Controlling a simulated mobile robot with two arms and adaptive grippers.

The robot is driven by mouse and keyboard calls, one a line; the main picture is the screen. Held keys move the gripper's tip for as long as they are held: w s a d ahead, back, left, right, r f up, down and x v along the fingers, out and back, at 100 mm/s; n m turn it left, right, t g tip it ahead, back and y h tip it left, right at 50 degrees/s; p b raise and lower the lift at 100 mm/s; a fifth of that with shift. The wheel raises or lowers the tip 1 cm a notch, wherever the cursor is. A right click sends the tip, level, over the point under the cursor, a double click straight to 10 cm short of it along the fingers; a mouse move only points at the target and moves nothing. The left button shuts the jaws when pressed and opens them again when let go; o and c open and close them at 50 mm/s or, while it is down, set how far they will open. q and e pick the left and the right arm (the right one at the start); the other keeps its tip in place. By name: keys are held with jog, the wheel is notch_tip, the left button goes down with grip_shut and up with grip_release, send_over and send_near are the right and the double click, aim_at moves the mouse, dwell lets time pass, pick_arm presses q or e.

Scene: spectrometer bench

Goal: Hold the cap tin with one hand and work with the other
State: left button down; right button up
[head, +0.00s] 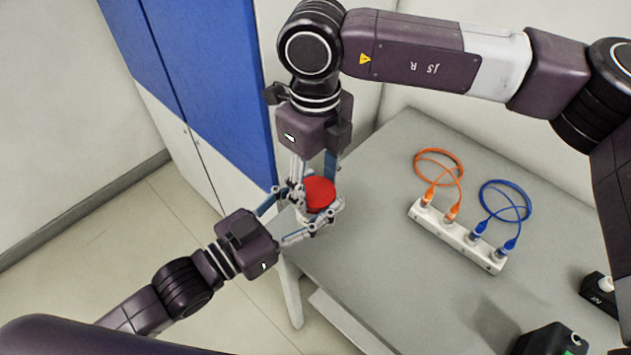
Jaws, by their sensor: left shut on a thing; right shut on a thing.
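The cap tin shows as a round red lid (320,194) over a pale body, at the left corner of the grey table. My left gripper (312,210) reaches in from the lower left, with its fingers shut around the tin's body. My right gripper (315,184) comes down from above, with its fingers shut on the red lid. The fingers hide most of the body, and I cannot tell whether the lid is seated or loose. I also cannot tell whether the tin touches the table.
A white socket strip (457,236) lies on the grey table (385,215), with an orange cable (440,154) and a blue cable (527,200) looped behind it. Black devices (550,340) stand at the lower right. A blue and white cabinet (215,75) stands behind on the left.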

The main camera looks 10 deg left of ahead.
jog(key=n, duration=0.5)
jog(key=o, duration=1.3)
jog(key=shift+r, duration=0.15)
notch_tip(320, 180, up, 4)
jog(key=shift+r, duration=0.15)
jog(key=shift+c, duration=0.3)
notch_tip(320, 180, up, 3)
jog(key=m, duration=0.5)
jog(key=shift+r, duration=0.1)
jog(key=shift+f, duration=3.9)
jog(key=shift+c, duration=0.5)
